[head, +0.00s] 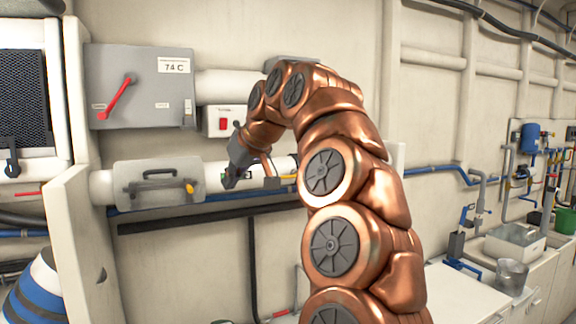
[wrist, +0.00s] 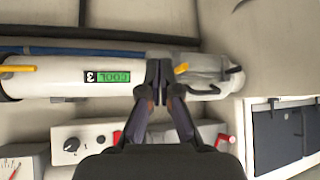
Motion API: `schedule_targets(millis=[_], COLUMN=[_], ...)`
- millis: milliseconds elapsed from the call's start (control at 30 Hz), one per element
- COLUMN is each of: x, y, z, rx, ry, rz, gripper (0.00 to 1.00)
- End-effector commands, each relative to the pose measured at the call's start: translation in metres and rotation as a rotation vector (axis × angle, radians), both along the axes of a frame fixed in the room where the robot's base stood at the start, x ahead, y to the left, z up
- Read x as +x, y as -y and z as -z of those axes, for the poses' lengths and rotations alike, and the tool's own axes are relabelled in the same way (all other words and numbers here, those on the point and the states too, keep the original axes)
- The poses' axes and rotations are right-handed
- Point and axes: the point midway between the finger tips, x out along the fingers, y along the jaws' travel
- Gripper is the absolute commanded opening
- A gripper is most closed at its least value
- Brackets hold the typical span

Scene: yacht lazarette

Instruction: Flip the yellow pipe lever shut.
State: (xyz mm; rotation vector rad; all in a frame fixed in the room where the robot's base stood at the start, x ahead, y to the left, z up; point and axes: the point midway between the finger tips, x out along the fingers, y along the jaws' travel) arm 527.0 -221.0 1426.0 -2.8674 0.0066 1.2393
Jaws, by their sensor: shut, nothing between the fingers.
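A yellow lever (head: 288,177) shows on the white pipe to the right of my gripper (head: 230,180) in the head view, partly behind my arm. In the wrist view, which looks upside down, this yellow lever (wrist: 18,68) lies along the pipe at the far left edge. My gripper (wrist: 158,75) is shut and empty, its fingertips in front of the pipe, well apart from that lever. A small yellow knob (head: 190,187) sits on the grey cover (head: 158,183) left of my gripper. The knob (wrist: 181,68) is close beside my fingertips in the wrist view; contact cannot be told.
A green COOL 3 label (wrist: 107,76) marks the pipe between lever and fingertips. A grey box with a red lever (head: 118,97) and a white red-switch box (head: 222,122) are on the wall above. Blue and black pipes run below. A white wall panel (head: 68,240) stands left.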

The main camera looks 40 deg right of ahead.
Motion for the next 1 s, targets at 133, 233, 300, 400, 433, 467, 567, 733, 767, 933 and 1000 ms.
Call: schedule_targets(millis=[133,233,300,400,433,467,567,733,767,933,1000], x=[-0.002,-0.009,-0.018,-0.030,-0.032,-0.036,-0.045,-0.052,-0.052,-0.052,-0.051], y=[0.057,0.093,0.117,0.145,0.152,0.158,0.172,0.183,0.183,0.182,0.182], z=[-0.034,-0.050,-0.061,-0.071,-0.073,-0.076,-0.081,-0.083,-0.083,-0.083,-0.083], rx=[-0.009,-0.017,-0.025,-0.036,-0.038,-0.042,-0.050,-0.055,-0.056,-0.055,-0.055], ry=[0.080,0.122,0.150,0.182,0.189,0.197,0.212,0.223,0.224,0.223,0.222], rz=[0.089,0.150,0.193,0.247,0.261,0.274,0.304,0.327,0.328,0.326,0.326], gripper=[0.00,0.00,0.00,0.00,0.00,0.00,0.00,0.00,0.00,0.00,0.00])
